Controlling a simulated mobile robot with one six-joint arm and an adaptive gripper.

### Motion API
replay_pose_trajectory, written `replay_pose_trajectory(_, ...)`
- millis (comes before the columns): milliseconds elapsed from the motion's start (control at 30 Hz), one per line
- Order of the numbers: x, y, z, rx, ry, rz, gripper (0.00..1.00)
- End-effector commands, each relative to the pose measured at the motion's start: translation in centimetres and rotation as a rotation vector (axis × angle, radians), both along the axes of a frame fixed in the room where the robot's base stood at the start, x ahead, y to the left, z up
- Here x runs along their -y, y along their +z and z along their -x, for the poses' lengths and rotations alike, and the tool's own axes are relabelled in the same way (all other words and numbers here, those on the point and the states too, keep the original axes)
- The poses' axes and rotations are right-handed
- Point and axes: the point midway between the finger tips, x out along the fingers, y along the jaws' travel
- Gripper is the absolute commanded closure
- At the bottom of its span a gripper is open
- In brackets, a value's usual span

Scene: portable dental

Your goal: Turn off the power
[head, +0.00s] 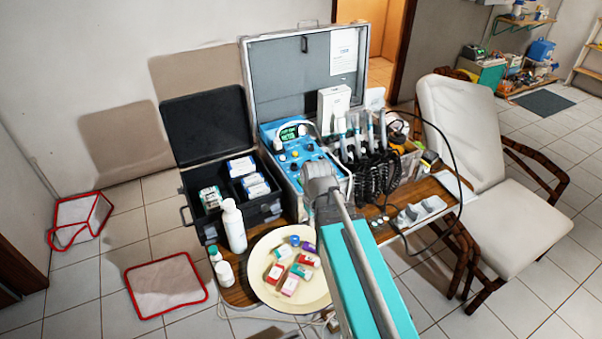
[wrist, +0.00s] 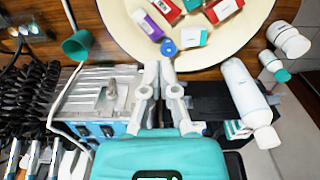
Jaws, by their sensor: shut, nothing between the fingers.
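The dental unit (head: 297,160) sits in an open grey case on the wooden table. Its blue top panel has a lit green display (head: 291,133) and several knobs. I cannot make out which control is the power switch. My grey and teal arm reaches over the table from the front and covers part of the unit's front right side. In the wrist view, my gripper (wrist: 161,72) is shut and empty, its pale fingers beside the unit's silver face (wrist: 98,88). Whether it touches anything is unclear.
Handpieces with black coiled hoses (head: 375,170) stand right of the panel. A cream round tray (head: 262,292) with small boxes, a white bottle (head: 233,226) and an open black case (head: 262,208) are at left. A chair (head: 470,150) stands at right.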

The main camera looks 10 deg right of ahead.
Motion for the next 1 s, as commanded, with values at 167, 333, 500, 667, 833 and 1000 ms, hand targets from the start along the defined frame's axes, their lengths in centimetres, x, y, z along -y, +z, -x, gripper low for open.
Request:
replay_pose_trajectory(167, 0.2, 1.9, -3.0, 0.02, 0.189, 0.0, 1.0)
replay_pose_trajectory(333, 0.3, 3.2, -5.4, 0.038, 0.373, 0.004, 1.0)
replay_pose_trajectory(500, 0.5, 4.5, -7.9, 0.058, 0.556, 0.013, 1.0)
replay_pose_trajectory(667, 0.8, 5.8, -10.2, 0.075, 0.727, 0.023, 1.0)
replay_pose_trajectory(833, 1.0, 7.1, -12.6, 0.095, 0.91, 0.038, 1.0)
replay_pose_trajectory(1000, 1.3, 8.5, -15.1, 0.113, 1.092, 0.054, 1.0)
